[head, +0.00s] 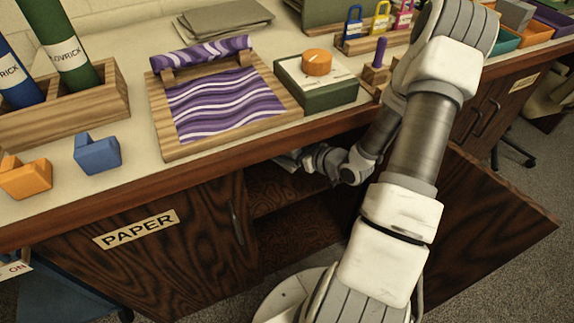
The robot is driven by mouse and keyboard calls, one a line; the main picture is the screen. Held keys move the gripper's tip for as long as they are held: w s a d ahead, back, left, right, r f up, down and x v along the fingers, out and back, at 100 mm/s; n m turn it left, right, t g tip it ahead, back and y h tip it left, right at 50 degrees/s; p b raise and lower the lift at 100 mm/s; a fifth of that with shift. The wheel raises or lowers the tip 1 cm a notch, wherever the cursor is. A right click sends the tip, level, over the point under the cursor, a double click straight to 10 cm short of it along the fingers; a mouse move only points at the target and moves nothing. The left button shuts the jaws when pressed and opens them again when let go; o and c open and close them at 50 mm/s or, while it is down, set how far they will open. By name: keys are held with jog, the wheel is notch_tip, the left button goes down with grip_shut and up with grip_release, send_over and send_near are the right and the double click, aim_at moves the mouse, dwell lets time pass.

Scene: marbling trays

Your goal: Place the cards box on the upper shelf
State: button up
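My arm reaches down over the counter's front edge, and my gripper (298,161) is at the opening of the cabinet below. Its fingers are small, dark and partly hidden under the counter edge, so I cannot tell whether it is open or shut, or holds anything. I cannot make out a cards box for certain. Inside the open cabinet a brown wooden shelf (287,192) shows below my gripper. A lower wooden surface (290,238) lies beneath it. My arm hides the right part of the interior.
An open cabinet door (500,225) stands out at right; a closed door labelled PAPER (190,265) is at left. On the counter are a purple marbling tray (160,125), a green box with an orange knob (322,97), two blocks, a wooden rack (112,100) and padlocks (380,20).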

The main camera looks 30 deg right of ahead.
aim_at(286, 178)
notch_tip(286, 178, down, 9)
jog(key=b, duration=0.3)
jog(key=shift+r, duration=0.15)
jog(key=shift+f, duration=0.2)
jog(key=o, duration=1.4)
jog(key=shift+r, duration=0.1)
jog(key=p+v, duration=0.3)
jog(key=v, duration=0.9)
jog(key=shift+s+p, duration=0.1)
jog(key=shift+p, duration=0.2)
jog(key=shift+d, duration=0.1)
